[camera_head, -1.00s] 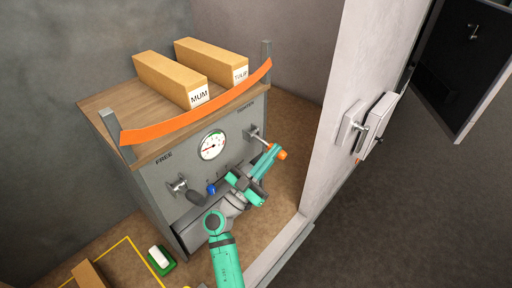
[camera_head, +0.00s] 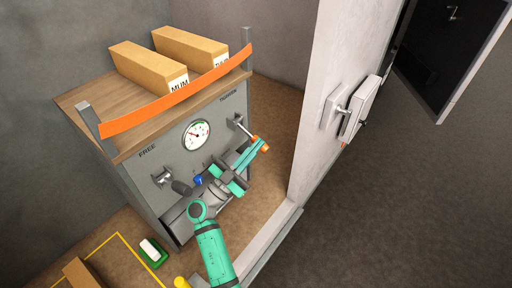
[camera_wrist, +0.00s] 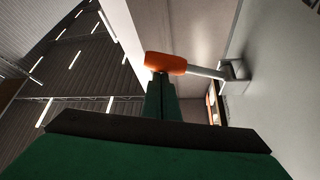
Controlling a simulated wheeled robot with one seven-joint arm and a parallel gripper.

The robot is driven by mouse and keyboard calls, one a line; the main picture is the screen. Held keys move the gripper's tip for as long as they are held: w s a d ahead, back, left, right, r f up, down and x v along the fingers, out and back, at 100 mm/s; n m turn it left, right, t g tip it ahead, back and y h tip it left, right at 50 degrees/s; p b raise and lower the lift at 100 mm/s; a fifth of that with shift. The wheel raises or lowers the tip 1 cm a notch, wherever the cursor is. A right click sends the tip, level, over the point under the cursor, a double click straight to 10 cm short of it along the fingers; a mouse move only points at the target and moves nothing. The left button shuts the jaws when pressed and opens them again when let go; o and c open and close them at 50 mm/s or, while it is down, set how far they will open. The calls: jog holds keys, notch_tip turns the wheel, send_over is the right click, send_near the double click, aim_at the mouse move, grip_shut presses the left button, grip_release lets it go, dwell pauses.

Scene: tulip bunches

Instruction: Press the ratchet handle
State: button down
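The ratchet handle is a metal rod with an orange grip (camera_head: 265,146), sticking out from the right of the grey machine's front under the TENSION label. In the wrist view its orange grip (camera_wrist: 166,63) lies across the tips of my fingers, and its rod runs right to a bracket on the panel. My gripper (camera_head: 258,147) is at the grip, its green fingers side by side and closed together. In the wrist view the fingertips (camera_wrist: 163,80) meet the grip's underside edge; I cannot tell whether they press on it. Nothing shows between the fingers.
A pale wall (camera_head: 320,120) stands close right.

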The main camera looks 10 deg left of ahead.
jog(key=shift+a+f, duration=0.1)
jog(key=shift+f, duration=0.2)
jog(key=s+a, duration=0.5)
jog(key=s, duration=0.3)
jog(key=shift+f, duration=0.3)
jog(key=shift+d, duration=0.1)
dwell(0.5)
notch_tip(320, 180, up, 8)
jog(key=n+t+y, duration=0.4)
jog(key=n+y, duration=0.4)
jog(key=n, duration=0.5)
jog(key=shift+a+n, duration=0.25)
jog(key=shift+n, duration=0.05)
